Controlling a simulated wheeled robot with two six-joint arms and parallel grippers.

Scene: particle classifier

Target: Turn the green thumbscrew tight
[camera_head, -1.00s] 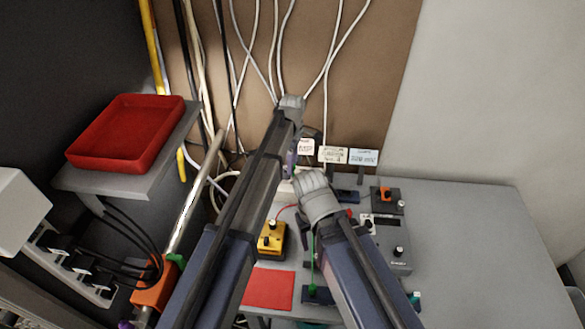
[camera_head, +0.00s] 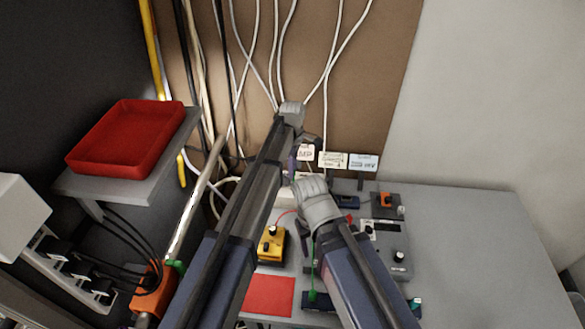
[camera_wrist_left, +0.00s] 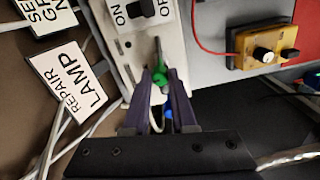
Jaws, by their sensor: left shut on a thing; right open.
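The green thumbscrew (camera_wrist_left: 160,78) shows in the left wrist view between the tips of my left gripper (camera_wrist_left: 162,76), at the edge of a white box with an ON/OFF switch (camera_wrist_left: 140,12). The purple fingers are shut on it. A blue part (camera_wrist_left: 168,112) shows between the fingers, nearer the palm. In the head view my left gripper (camera_head: 292,166) points down at the back of the table, and the thumbscrew is hidden there. My right gripper (camera_head: 322,232) is lower, over the table, open, mostly hidden by its own wrist.
A yellow box (camera_head: 271,245) with a black knob and a red mat (camera_head: 269,293) lie left of my right arm. Grey units (camera_head: 396,262) stand to its right. Label cards (camera_head: 333,160) stand at the back. The table's right side is clear. A red tray (camera_head: 125,140) sits at left.

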